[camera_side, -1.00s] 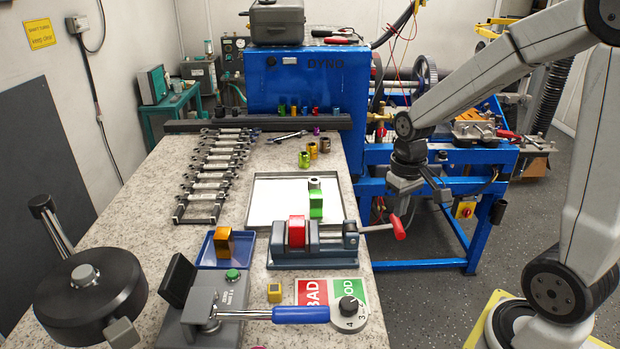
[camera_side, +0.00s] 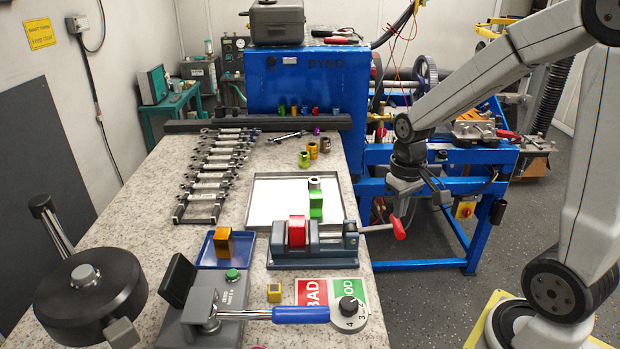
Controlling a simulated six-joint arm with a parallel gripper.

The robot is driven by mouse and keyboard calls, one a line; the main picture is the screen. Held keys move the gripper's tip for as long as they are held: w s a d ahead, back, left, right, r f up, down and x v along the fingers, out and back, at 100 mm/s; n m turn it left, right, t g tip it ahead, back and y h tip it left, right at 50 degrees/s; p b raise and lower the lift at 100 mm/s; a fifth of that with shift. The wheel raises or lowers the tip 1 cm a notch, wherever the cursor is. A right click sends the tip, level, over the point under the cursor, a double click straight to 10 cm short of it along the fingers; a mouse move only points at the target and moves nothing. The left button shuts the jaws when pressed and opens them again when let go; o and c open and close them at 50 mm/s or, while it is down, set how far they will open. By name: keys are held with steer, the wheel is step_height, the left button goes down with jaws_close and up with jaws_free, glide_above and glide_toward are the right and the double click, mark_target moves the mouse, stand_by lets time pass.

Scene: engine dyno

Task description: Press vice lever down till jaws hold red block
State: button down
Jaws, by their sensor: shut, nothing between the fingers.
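The grey vice (camera_side: 314,254) stands near the right edge of the worktop. The red block (camera_side: 297,231) sits upright between its jaws; from this angle I cannot tell whether both jaws touch it. The vice lever with its red grip (camera_side: 398,228) sticks out to the right, past the worktop edge.
A white tray (camera_side: 252,200) with a green block (camera_side: 316,205) lies behind the vice. A blue-handled lever (camera_side: 300,315), a BAD/GOOD card (camera_side: 312,292) and a yellow block (camera_side: 274,293) are in front. A blue frame (camera_side: 440,265) stands right of the worktop.

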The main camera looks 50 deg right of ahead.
steer(key=shift+f, duration=1.35)
stand_by(0.5)
steer(key=shift+r, duration=4.05)
steer(key=shift+a+f, duration=0.25)
steer(key=shift+f, duration=0.05)
steer(key=a+f+n+t, duration=0.1)
steer(key=a+f, duration=0.2)
steer(key=s+a+f+n, duration=0.1)
steer(key=a+f, duration=0.2)
steer(key=a+f+n+t, duration=0.1)
steer(key=a+f, duration=0.1)
steer(key=a, duration=0.1)
steer(key=shift+s+a+f+t, duration=0.15)
steer(key=shift+s+f+t, duration=0.15)
steer(key=shift+f, duration=0.1)
